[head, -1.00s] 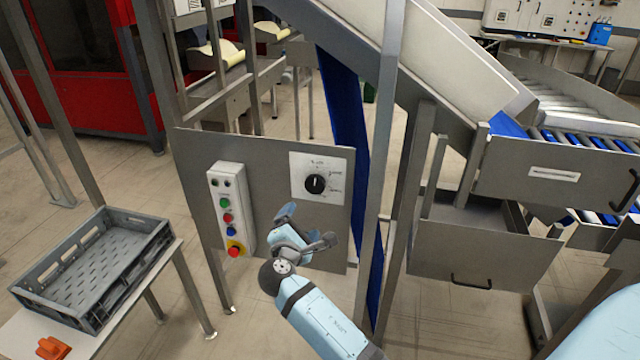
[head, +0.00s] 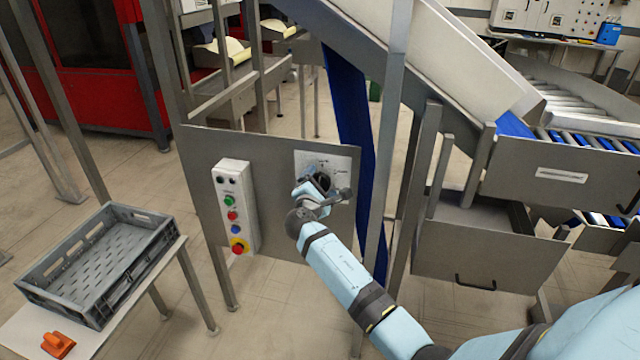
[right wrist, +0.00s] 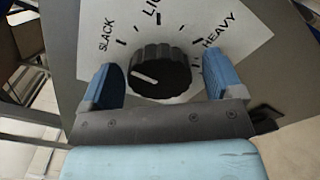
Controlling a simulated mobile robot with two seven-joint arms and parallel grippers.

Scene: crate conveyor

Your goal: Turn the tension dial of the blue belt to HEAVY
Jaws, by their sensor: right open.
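The tension dial (right wrist: 160,68) is a black ribbed knob on a white plate (right wrist: 80,20) lettered SLACK, a partly cut-off label starting "LI", and HEAVY. Its white pointer line lies toward the left of the knob, on the SLACK side and away from HEAVY. My right gripper (right wrist: 164,78) is open, with one blue finger on each side of the knob; I see gaps between the fingers and the knob. In the head view, my right gripper (head: 318,187) is in front of the plate (head: 342,162) and hides most of the dial. My left gripper is not in view.
A button box (head: 236,204) with coloured buttons and a red stop knob is left of the dial on the grey panel (head: 280,235). The blue belt (head: 350,110) hangs behind the panel. A metal post (head: 388,150) stands close right. A grey crate (head: 95,265) sits lower left.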

